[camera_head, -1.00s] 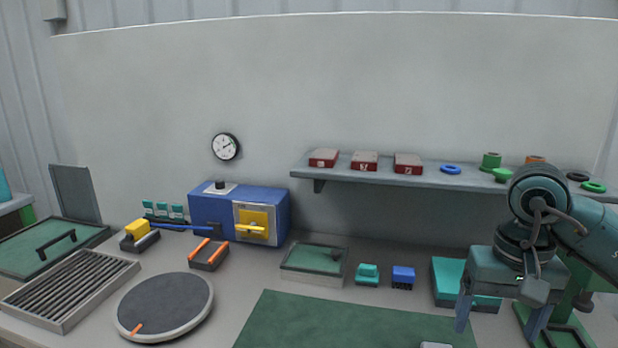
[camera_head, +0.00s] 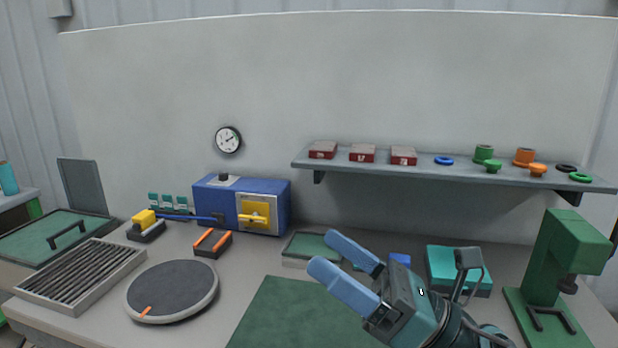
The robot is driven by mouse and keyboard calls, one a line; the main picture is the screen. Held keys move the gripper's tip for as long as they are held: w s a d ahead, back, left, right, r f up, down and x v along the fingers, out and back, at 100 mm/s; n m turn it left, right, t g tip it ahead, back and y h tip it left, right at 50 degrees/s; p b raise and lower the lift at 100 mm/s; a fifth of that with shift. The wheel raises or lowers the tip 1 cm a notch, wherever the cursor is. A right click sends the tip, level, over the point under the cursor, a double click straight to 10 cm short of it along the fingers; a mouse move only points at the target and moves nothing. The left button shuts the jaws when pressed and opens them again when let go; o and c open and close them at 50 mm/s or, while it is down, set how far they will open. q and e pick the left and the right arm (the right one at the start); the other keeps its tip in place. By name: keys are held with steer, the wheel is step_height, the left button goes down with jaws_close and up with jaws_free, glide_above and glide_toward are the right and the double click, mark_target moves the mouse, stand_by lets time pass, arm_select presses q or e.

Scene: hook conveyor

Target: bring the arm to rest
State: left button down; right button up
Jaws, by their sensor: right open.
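My right gripper (camera_head: 335,262) is at the lower middle of the head view, above the green mat (camera_head: 285,315). Its two blue fingers are apart and point up and to the left, with nothing between them. My right arm comes in from the bottom right. The gripper partly hides the mat, the small glass-topped tray (camera_head: 303,248) and a blue block (camera_head: 400,259) behind it. My left gripper is not in view.
A green press (camera_head: 555,255) stands at the right. A teal box (camera_head: 440,265) lies behind my gripper. A wall shelf (camera_head: 450,174) holds red boxes, rings and spools. A round turntable (camera_head: 170,290), a slatted tray (camera_head: 80,275) and a blue machine (camera_head: 215,207) stand at the left.

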steer(key=w+d+f+m+t+h, duration=0.35)
steer(key=d+m+t+h, duration=0.35)
steer(key=m, duration=0.6)
steer(key=w+d+f+m+t+h, duration=0.25)
steer(key=f+m+t+h, duration=0.25)
steer(key=m+h, duration=0.6)
steer(key=s+d+f+m+g+h, duration=0.2)
steer(key=d+f+m+g+h, duration=0.3)
steer(key=f+m, duration=0.55)
steer(key=s+d+f+m+g+y, duration=0.1)
steer(key=s+d+f+m+g, duration=0.2)
steer(key=s+f+m+g, duration=1.2)
steer(key=a+f+n+t+y+b, duration=0.3)
steer(key=a+f+n+t, duration=0.3)
steer(key=f+t, duration=0.3)
steer(key=shift+w+a+f+t+b, duration=0.4)
steer(key=shift+w+f+b, duration=0.05)
steer(key=shift+f, duration=1.4)
